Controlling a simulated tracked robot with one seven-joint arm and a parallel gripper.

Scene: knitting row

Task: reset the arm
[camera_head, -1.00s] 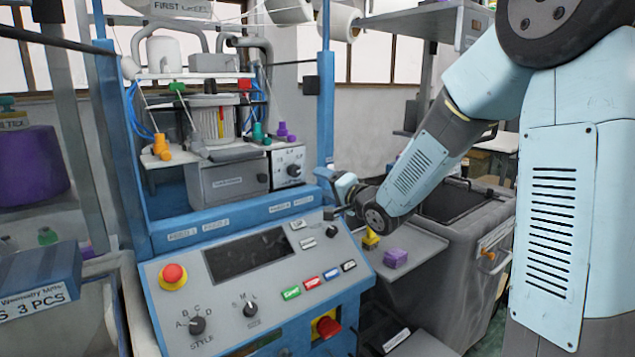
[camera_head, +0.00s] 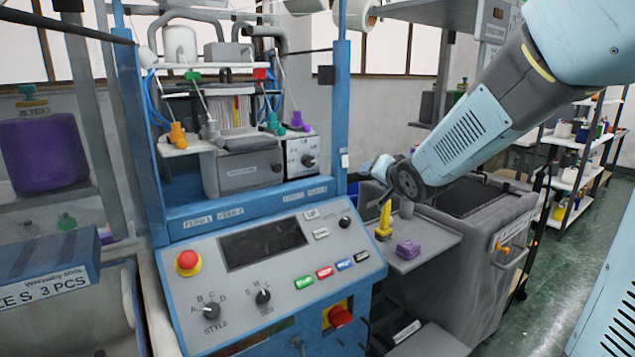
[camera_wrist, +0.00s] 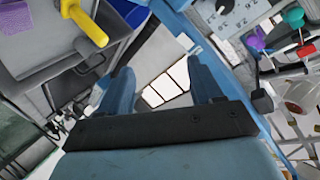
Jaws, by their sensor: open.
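My arm comes in from the upper right in the head view. Its wrist is above the small shelf beside the knitting machine, and the gripper itself is mostly hidden there. In the wrist view, my gripper (camera_wrist: 160,85) has its two fingers apart, with nothing between them; windows and wall show through the gap. A yellow tool-like piece (camera_head: 384,220) stands on the small grey shelf (camera_head: 428,238), below my wrist, and shows as a yellow peg (camera_wrist: 84,22) in the wrist view. A purple block (camera_head: 408,249) sits beside it on the shelf.
The blue-framed knitting machine's control panel (camera_head: 270,265) stands left of my arm, with a red emergency button (camera_head: 187,262). A grey bin (camera_head: 470,255) stands right of the shelf. Green floor (camera_head: 565,290) is open at the right, before racks (camera_head: 585,170).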

